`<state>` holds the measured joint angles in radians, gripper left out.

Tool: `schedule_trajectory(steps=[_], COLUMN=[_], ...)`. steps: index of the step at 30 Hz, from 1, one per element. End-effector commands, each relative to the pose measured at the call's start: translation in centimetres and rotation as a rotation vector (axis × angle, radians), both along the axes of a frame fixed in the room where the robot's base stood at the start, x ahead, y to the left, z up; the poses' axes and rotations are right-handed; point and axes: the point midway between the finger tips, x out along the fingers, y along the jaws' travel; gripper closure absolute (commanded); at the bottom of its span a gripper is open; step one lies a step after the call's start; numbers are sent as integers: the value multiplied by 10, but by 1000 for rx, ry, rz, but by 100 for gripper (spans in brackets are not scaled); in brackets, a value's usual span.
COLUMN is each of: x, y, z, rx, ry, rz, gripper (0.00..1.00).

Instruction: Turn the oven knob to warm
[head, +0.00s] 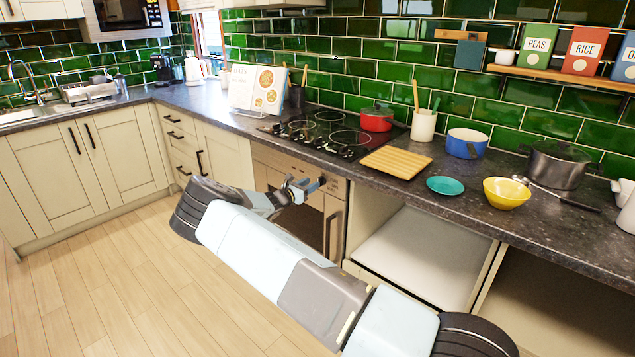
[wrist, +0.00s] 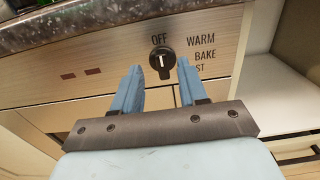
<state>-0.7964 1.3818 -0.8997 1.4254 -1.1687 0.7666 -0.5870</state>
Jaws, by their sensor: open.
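The oven knob (wrist: 162,63) is a round black dial with a white pointer mark on the oven's metal front panel. In the wrist view its mark points up, near the word OFF; WARM and BAKE are printed to its right, and a lower label is partly hidden by a finger. My gripper (wrist: 158,75) is open, with its two blue fingers pointing at the panel, one to each side below the knob. I cannot tell whether they touch it. In the head view my gripper (head: 305,185) is at the oven front (head: 272,165), by the panel's right end.
The dark worktop (head: 330,150) overhangs the panel, with a black hob (head: 325,132) above the oven. A wooden board (head: 396,162), a teal plate (head: 445,185) and a yellow bowl (head: 506,193) lie to the right. An open cupboard (head: 425,255) is right of the oven. The floor (head: 100,280) is clear.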

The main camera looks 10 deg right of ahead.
Motion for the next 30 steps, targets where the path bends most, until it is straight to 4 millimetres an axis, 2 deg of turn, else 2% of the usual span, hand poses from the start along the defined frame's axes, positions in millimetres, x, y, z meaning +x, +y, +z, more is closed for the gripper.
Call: schedule_trajectory(steps=[3,9,21,30], x=[11,23,26,27], y=[-16,-32,-37,-36], z=[0,0,0,0], rx=[1,1,1,1], ry=[-1,0,1,0], rz=[-1,-1,0,1], gripper=[57,57,57,85])
